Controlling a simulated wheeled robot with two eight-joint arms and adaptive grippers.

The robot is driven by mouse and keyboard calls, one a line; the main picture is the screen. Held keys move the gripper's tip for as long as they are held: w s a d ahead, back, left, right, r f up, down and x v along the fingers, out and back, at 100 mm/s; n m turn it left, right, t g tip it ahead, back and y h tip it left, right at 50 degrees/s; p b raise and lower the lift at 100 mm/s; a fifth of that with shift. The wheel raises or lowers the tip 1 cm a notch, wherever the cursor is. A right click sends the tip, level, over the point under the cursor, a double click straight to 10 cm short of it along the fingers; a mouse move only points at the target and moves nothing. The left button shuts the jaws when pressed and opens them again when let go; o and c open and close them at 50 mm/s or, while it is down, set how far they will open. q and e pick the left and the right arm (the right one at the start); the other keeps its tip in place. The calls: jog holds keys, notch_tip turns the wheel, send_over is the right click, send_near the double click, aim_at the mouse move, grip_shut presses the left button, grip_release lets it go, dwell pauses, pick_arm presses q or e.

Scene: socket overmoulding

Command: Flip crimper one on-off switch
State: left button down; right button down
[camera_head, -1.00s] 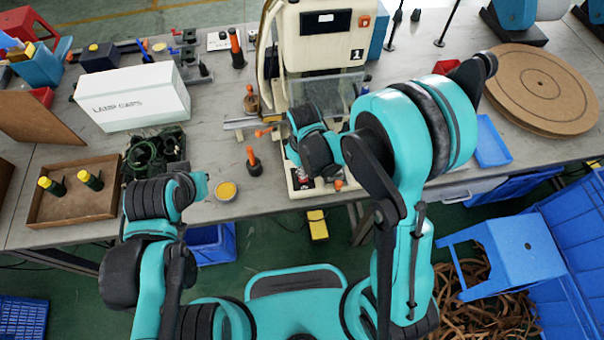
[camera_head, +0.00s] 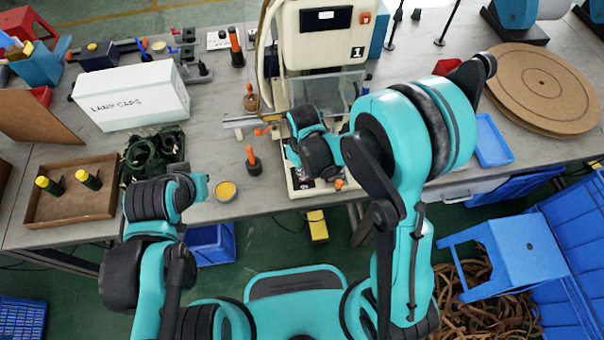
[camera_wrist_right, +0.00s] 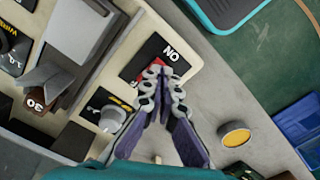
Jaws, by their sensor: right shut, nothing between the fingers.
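Crimper one (camera_head: 325,50) is the cream machine marked 1 at the back middle of the bench. Its on-off switch shows in the right wrist view as a red rocker (camera_wrist_right: 152,68) on a black plate (camera_wrist_right: 146,60) with white ON lettering. My right gripper (camera_wrist_right: 160,72) is shut and empty, with its fingertips over the red rocker and covering part of it. I cannot tell whether they touch it. In the head view my right arm hides most of the machine's base. My left arm is bent low at the bench's front edge, and its gripper fingers are hidden.
A grey knob (camera_wrist_right: 112,118) sits beside the switch plate. A yellow round tin (camera_head: 226,191) and an orange-tipped tool (camera_head: 253,160) stand left of the crimper. A white lamp caps box (camera_head: 131,96) and a wooden tray (camera_head: 72,205) are further left.

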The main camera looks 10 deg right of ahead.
jog(key=shift+f+b, duration=0.45)
jog(key=shift+f, duration=0.1)
jog(key=shift+r, duration=0.1)
jog(key=shift+r+p, duration=2.6)
jog(key=shift+r, duration=0.9)
jog(key=s+d+r+m+t+b, duration=0.4)
jog(key=s+d+r+m+t, duration=0.2)
jog(key=d+r, duration=0.5)
notch_tip(320, 180, up, 2)
jog(key=s+t, duration=0.1)
jog(key=s, duration=0.1)
jog(key=shift+s, duration=0.35)
